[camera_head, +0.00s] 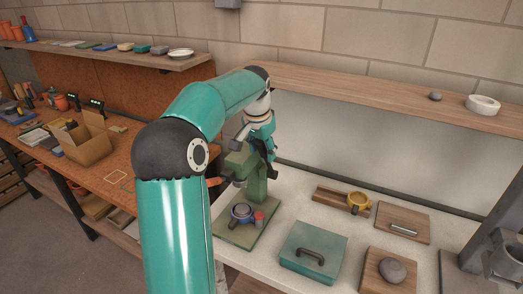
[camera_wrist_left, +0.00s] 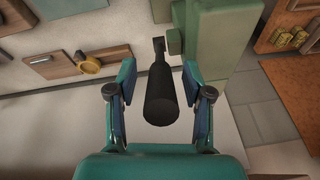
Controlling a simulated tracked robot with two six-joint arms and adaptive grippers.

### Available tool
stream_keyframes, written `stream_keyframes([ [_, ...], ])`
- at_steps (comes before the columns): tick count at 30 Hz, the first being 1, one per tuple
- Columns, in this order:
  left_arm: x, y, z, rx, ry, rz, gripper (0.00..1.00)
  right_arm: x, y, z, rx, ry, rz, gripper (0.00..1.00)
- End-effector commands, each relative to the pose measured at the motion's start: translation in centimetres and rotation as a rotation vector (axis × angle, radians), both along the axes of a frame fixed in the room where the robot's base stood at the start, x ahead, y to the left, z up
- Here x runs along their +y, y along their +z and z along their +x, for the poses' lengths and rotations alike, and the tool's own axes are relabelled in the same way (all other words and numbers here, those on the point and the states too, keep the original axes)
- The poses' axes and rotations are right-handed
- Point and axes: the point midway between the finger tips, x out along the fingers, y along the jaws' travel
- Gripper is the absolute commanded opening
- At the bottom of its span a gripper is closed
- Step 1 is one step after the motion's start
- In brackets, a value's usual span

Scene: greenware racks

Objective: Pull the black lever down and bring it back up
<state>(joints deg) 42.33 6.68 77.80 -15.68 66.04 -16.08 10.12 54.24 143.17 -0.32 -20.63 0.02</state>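The black lever (camera_wrist_left: 161,88) shows in the left wrist view as a thick dark grip on a thin rod, beside a green upright body (camera_wrist_left: 215,40). My left gripper (camera_wrist_left: 160,80) is open, with one finger on each side of the lever and a visible gap to both. In the head view my left gripper (camera_head: 262,140) is at the top of the green press (camera_head: 252,190), where the lever is hard to tell from the dark fingers. My right gripper is not in view.
On the pale bench are a teal box with a dark handle (camera_head: 312,255), a board with a yellow ring (camera_head: 358,201), a board with a metal handle (camera_head: 403,229) and a grey stone on a board (camera_head: 392,270). A grey metal device (camera_head: 505,252) stands at the right edge.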

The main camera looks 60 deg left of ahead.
Motion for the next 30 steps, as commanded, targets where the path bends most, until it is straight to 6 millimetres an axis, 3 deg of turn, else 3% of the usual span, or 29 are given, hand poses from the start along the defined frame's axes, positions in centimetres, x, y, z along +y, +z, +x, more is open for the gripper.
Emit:
stream_keyframes([
  [11,-0.2,0.8,-0.3,0.004,0.0,-0.002,0.51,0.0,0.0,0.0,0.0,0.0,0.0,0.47],
  [24,-1.6,8.5,-1.8,-0.001,0.001,0.0,0.51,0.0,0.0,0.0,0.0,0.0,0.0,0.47],
  [30,-2.1,10.8,-2.2,0.001,0.001,-0.001,0.51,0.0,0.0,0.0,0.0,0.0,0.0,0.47],
])
